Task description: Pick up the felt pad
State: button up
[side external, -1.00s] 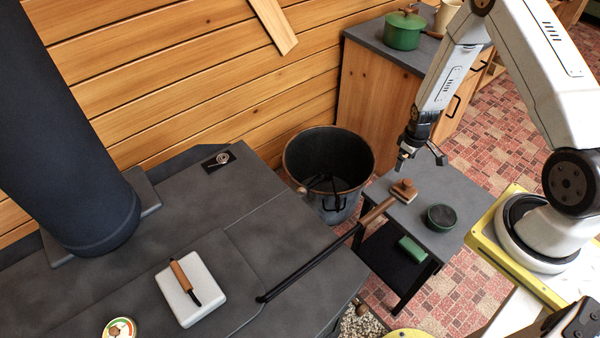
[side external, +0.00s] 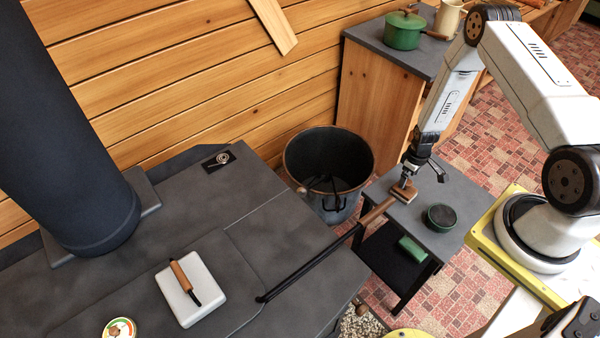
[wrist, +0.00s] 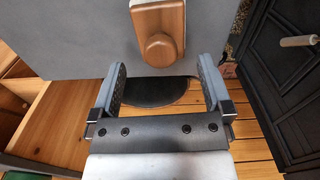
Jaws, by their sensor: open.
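The object I take for the felt pad is a wood-backed block with a round wooden knob (side external: 404,192). It lies on the small grey side table, near its left edge. In the wrist view the pad (wrist: 171,22) is at the top centre, beyond my fingertips, with its knob nearest me. In the side view my gripper (side external: 422,174) is low over the table, one finger overlapping the knob; contact cannot be told.
A dark round tin (side external: 441,217) stands on the side table (side external: 458,191). A green block (side external: 412,248) lies on the shelf below. A black bucket (side external: 300,157) is left of the table. A long poker (side external: 310,270) spans from the stove (side external: 285,225) towards the table.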

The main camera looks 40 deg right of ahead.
aim_at(408, 181)
jog(key=shift+f, duration=0.15)
jog(key=shift+s+f, duration=0.1)
jog(key=shift+f, duration=2.45)
jog(key=c, duration=1)
jog(key=shift+c, duration=0.2)
jog(key=shift+r, duration=0.15)
